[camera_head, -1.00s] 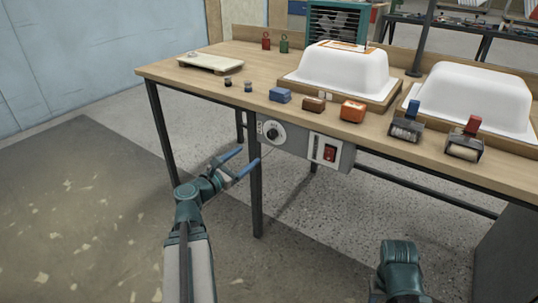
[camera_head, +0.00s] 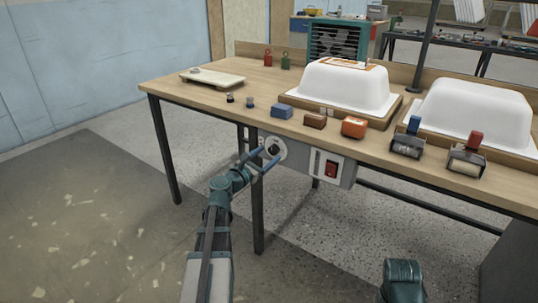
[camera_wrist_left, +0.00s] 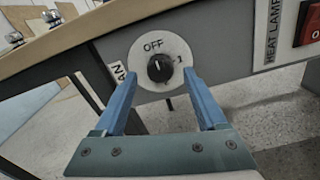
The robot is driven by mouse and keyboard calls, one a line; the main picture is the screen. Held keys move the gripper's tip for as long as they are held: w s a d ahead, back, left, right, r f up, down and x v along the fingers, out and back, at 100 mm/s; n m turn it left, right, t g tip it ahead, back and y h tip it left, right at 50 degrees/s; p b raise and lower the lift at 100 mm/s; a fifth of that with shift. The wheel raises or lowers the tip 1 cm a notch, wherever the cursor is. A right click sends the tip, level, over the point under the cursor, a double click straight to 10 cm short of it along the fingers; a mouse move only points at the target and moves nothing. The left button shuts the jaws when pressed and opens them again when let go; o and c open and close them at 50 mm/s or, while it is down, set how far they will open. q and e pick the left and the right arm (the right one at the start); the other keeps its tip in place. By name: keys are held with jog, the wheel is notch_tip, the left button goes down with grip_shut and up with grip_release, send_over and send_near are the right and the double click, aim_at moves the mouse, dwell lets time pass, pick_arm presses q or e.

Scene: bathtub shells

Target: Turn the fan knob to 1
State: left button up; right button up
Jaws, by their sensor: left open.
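The fan knob (camera_wrist_left: 159,68) is a black round knob on a white dial plate marked OFF and 1, on a grey panel under the table edge. Its light mark seems to point up toward OFF. It also shows in the head view (camera_head: 273,149). My left gripper (camera_head: 261,161) is open in front of the dial. In the left wrist view its two blue fingers (camera_wrist_left: 157,78) stand on either side of the knob, with gaps. I cannot tell whether the fingertips reach the panel. My right gripper is out of view; only part of that arm shows at the bottom right.
A red heat lamp switch (camera_head: 331,169) sits right of the dial on the same panel. A table leg (camera_head: 257,210) stands below. The wooden tabletop (camera_head: 215,98) holds white tub shells (camera_head: 345,86), rollers and coloured blocks.

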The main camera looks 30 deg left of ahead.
pick_arm(q)
jog(key=shift+w, duration=0.75)
jog(key=shift+d, duration=0.1)
grip_shut()
